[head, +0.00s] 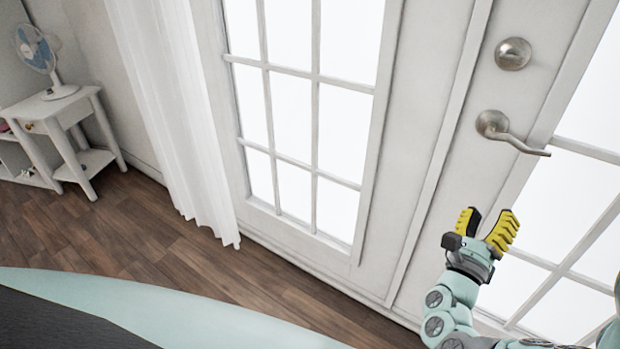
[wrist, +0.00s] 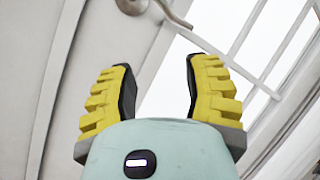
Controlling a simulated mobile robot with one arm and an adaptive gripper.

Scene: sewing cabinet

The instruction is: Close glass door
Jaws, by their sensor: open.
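The white glass door (head: 480,170) with several panes fills the right of the head view. It has a round metal knob (head: 513,54) and below it a lever handle (head: 510,134). A second paned door panel (head: 380,150) stands to its left, and the two look nearly flush; I cannot tell whether a small gap remains. My gripper (head: 485,222), with yellow ridged fingers, is open and empty, below the lever handle. In the wrist view the open fingers (wrist: 160,88) point up toward the door, with part of the handle (wrist: 172,10) beyond them at the top.
A white curtain (head: 178,110) hangs left of the doors. A small white table (head: 60,112) with a fan (head: 38,55) on it stands at the far left. The wooden floor (head: 150,235) between them is clear.

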